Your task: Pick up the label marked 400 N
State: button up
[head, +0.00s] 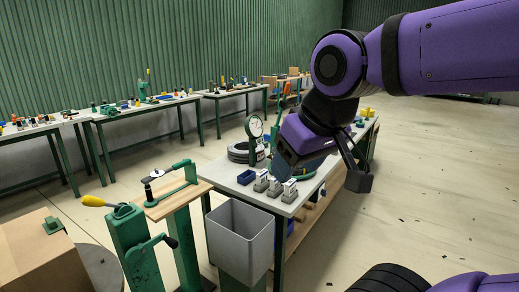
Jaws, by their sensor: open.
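Three small grey holders with pale labels stand in a row near the table's front edge: a left one (261,181), a middle one (274,187) and a right one (289,191). Their markings are too small to read, so I cannot tell which is 400 N. My gripper (322,172) is open above the table, to the right of the holders in the picture. Its two dark fingers are spread apart and nothing shows between them. The gripper hides part of the table behind it.
Open floor (430,170) lies to the right.

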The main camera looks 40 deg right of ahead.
aim_at(262, 177)
jog(key=i+l+z, duration=0.4)
jog(key=i+z, duration=0.45)
jog(key=i, duration=0.1)
